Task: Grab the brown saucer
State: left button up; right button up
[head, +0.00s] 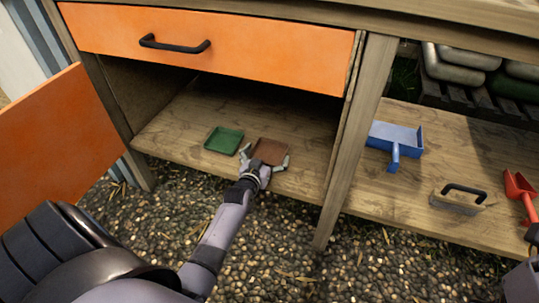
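The brown saucer (270,149) is a small square dish on the wooden shelf of the open cabinet, near the shelf's front edge. My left gripper (266,157) reaches in from the front, with its fingers spread at the left and right sides of the saucer. The gripper is open. The saucer's near edge is partly hidden by the gripper, and I cannot tell whether the fingers touch it. My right gripper does not show clearly in the head view.
A green saucer (224,140) sits just left of the gripper. An orange drawer (205,45) is above, and an open orange door (55,145) is at left. A post (355,140) divides off the right shelf, with a blue dustpan (396,139), a brush (460,199) and a red scoop (521,192).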

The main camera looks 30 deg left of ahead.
pick_arm(q)
jog(key=c, duration=0.6)
